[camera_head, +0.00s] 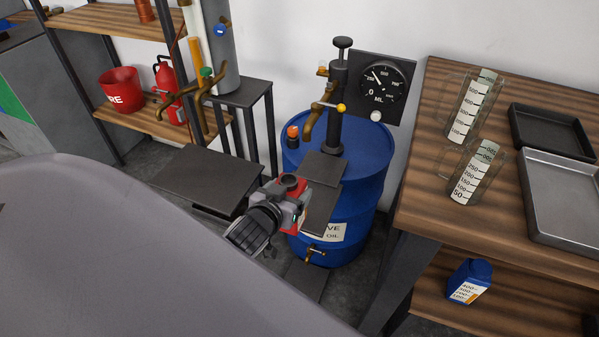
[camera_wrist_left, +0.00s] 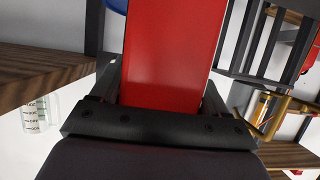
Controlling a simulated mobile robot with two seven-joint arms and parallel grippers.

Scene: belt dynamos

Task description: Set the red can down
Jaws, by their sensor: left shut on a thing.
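In the left wrist view the red can (camera_wrist_left: 172,50) stands between the two dark fingers of my left gripper (camera_wrist_left: 165,98). A small dark plate (camera_head: 323,167) lies just behind the can and another dark plate (camera_head: 320,208) lies beside it. I cannot tell whether the can touches either plate. My right gripper is not in view.
A blue barrel (camera_head: 368,160) with a hand pump (camera_head: 339,95) and dial gauge (camera_head: 382,85) stands behind. The wooden table (camera_head: 425,160) at right carries measuring jugs (camera_head: 474,175) and trays (camera_head: 566,200). A dark low platform (camera_head: 205,180) at left is bare.

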